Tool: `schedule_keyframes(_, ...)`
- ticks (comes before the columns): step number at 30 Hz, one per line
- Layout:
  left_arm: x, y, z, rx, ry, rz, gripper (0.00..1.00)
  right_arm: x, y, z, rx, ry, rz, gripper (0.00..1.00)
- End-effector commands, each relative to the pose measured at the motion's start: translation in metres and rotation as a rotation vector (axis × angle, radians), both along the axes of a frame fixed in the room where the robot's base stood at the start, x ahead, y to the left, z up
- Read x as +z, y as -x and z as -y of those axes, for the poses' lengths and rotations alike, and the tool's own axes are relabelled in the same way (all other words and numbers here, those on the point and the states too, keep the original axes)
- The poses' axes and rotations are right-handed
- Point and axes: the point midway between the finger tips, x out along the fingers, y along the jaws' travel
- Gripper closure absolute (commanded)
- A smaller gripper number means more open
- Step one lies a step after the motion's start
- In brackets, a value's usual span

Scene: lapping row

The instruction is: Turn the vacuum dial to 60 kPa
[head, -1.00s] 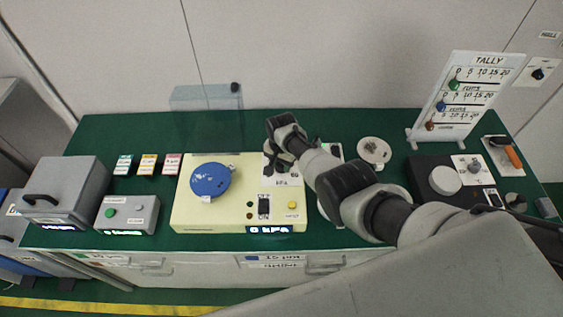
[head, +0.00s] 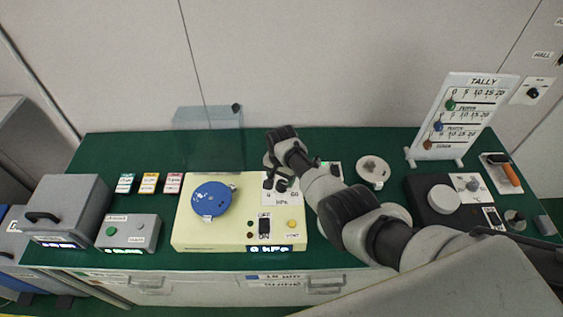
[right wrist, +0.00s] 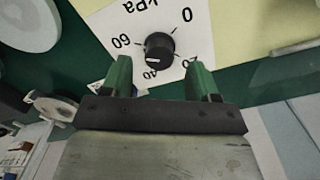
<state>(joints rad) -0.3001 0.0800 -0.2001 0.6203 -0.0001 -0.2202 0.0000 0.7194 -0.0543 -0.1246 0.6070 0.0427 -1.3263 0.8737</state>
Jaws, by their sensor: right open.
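The vacuum dial (right wrist: 159,46) is a round black knob on a white scale plate (right wrist: 190,14) marked 0, 20, 40, 60 and kPa. Its white mark points to the lower left in the right wrist view, on the 40 side; the exact reading is unclear. The dial sits on the cream unit (head: 182,240), whose lit display (head: 275,249) appears to read 0 kPa. My right gripper (right wrist: 160,78) is open and empty, its green fingers apart near the dial, not closed on it. In the head view the right gripper (head: 272,166) is over the plate's back edge. My left gripper is not in view.
A blue disc (head: 212,197) lies on the cream unit, with a black switch (head: 264,226) and yellow button (head: 292,224) near the dial. A grey box (head: 66,205) stands left. A black unit (head: 425,213) and tally board (head: 462,118) stand right.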

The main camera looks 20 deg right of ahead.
Motion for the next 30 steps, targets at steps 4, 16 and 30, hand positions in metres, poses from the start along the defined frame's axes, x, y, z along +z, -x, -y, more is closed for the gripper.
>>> schedule_keyframes(4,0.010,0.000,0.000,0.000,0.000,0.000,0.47,0.030,0.000,0.000,-0.001,0.000,0.004,0.40)
schedule_keyframes(16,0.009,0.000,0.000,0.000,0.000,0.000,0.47,0.075,0.000,0.000,-0.001,0.000,0.001,0.40)
schedule_keyframes(30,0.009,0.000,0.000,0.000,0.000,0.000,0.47,0.078,0.000,0.000,-0.001,0.000,0.000,0.40)
